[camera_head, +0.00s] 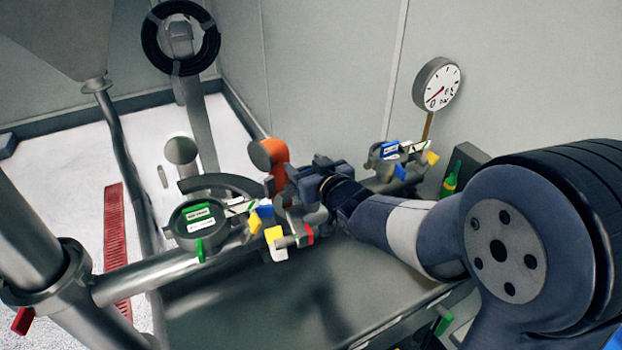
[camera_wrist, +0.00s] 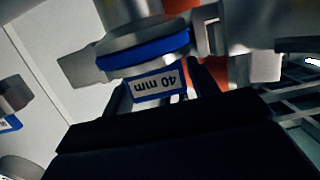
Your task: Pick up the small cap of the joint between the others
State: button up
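My gripper (camera_head: 300,180) is at the middle joint on the horizontal pipe, between a joint with a green-labelled cap (camera_head: 198,222) on the left and one with a blue-labelled cap (camera_head: 391,150) on the right. In the head view my gripper and wrist cover most of the middle joint. In the wrist view a grey metal cap with a blue ring (camera_wrist: 150,48) and an upside-down blue-edged "40 mm" label (camera_wrist: 157,86) lies right at my fingers. The fingers are dark and partly hidden, one on either side of the label. Whether they press on the cap is not clear.
An orange elbow (camera_head: 276,154) stands close behind my gripper. Coloured tags and a red-tipped handle (camera_head: 295,240) stick out in front. A gauge (camera_head: 437,84) rises at the right by the wall. A grey table surface (camera_head: 250,310) lies clear below the pipe.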

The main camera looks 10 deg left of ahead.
jog(key=c, duration=0.8)
jog(key=shift+o, duration=0.2)
jog(key=shift+r, duration=0.1)
